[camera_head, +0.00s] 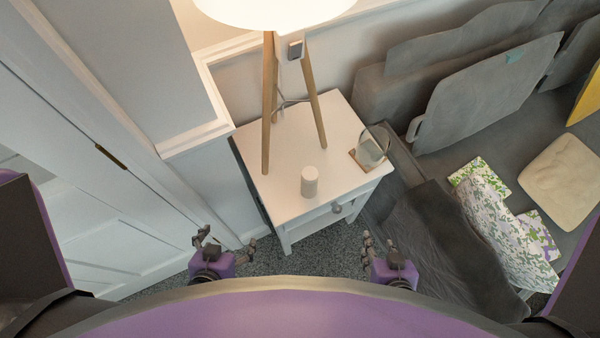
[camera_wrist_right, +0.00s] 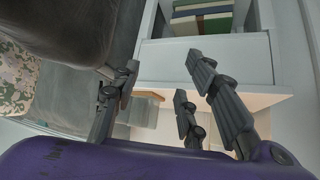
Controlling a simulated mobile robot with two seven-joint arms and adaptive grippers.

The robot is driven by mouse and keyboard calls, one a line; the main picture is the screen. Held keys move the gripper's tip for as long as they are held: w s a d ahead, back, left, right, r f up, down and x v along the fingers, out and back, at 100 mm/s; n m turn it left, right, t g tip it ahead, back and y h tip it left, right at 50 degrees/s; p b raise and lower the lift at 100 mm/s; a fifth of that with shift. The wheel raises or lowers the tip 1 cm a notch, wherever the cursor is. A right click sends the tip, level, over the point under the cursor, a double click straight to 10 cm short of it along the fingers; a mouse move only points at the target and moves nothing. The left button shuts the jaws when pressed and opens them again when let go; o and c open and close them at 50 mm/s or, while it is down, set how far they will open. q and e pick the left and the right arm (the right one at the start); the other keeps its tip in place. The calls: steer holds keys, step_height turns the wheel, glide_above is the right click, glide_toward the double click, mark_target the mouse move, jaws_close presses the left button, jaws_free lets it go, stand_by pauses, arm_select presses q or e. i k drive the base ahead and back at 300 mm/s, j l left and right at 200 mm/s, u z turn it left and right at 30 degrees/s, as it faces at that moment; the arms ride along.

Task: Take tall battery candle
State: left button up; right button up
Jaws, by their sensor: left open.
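The tall battery candle (camera_head: 309,182) is a white cylinder standing upright near the front of a small white side table (camera_head: 290,205). My left gripper (camera_head: 226,241) is open and empty, low and to the left in front of the table. My right gripper (camera_head: 379,243) is in front of the table to the right, apart from the candle. In the right wrist view its fingers (camera_wrist_right: 158,85) are spread with nothing held between them. The candle cannot be made out in that view.
A tripod lamp (camera_head: 270,110) stands behind the candle. A round glass piece on a wooden base (camera_head: 371,149) is to its right. A grey sofa (camera_head: 520,120) with cushions lies right, a white wall and door left. Books (camera_wrist_right: 203,18) show in the right wrist view.

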mark_target(309, 189)
steer(key=k+j+z, duration=0.15)
steer(key=k+j, duration=0.3)
steer(key=j, duration=0.2)
steer(key=k+j+z, duration=0.1)
steer(key=k+j, duration=0.4)
steer(key=j, duration=0.15)
